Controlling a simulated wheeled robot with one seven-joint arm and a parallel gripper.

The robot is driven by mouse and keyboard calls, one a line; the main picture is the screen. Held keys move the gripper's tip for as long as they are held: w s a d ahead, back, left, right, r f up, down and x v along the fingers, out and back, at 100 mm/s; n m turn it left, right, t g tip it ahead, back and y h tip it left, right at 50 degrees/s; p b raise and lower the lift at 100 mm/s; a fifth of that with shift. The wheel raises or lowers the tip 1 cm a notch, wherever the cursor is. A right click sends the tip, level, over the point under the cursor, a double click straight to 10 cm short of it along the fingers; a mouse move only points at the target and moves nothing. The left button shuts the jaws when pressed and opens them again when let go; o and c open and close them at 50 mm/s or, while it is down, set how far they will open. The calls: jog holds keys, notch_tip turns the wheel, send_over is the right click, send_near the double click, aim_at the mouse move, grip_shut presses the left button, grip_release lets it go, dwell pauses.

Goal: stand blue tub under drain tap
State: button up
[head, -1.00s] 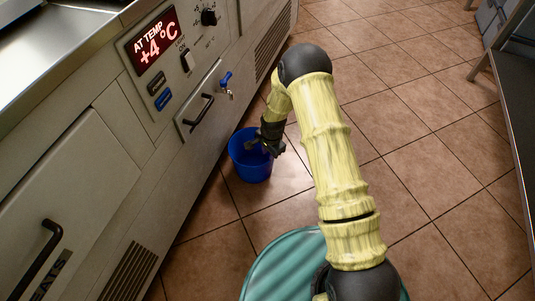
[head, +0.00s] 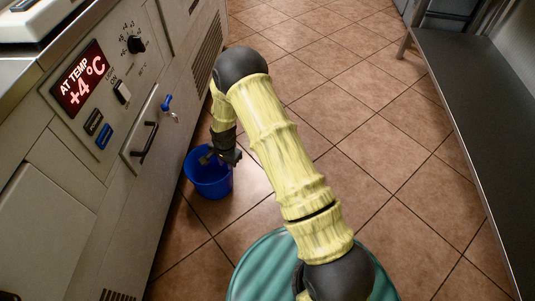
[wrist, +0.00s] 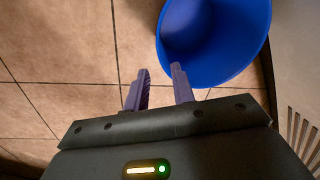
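The blue tub (head: 208,180) is upright by the cabinet front in the head view, below and a little right of the drain tap (head: 170,108). The tap has a blue handle and a small metal spout. My gripper (head: 222,157) is at the tub's upper right rim and hides part of it. In the wrist view the tub (wrist: 235,62) shows its open mouth at the upper right. My gripper's two fingers (wrist: 158,82) are apart, with floor showing between them. One fingertip overlaps the tub's edge; whether it touches is unclear.
The cabinet front (head: 60,190) runs along the left, with a red "+4°C" display (head: 82,78) and a black handle (head: 150,142) near the tap. A dark metal bench (head: 460,110) stands at the right. The tiled floor (head: 330,110) between is clear.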

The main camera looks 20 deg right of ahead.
jog(key=s+d+r+n+t, duration=0.1)
jog(key=s+d+r+n, duration=0.35)
jog(key=r, duration=0.75)
jog(key=s+d+r+n, duration=0.2)
jog(key=s+d+r, duration=0.5)
jog(key=r, duration=0.5)
jog(key=s+d+r+n, duration=0.2)
jog(key=s+d+r, duration=0.1)
jog(key=s, duration=0.6)
jog(key=shift+d+r+t+h, duration=0.15)
jog(key=shift+r+t+h, duration=0.2)
jog(key=shift+r, duration=0.35)
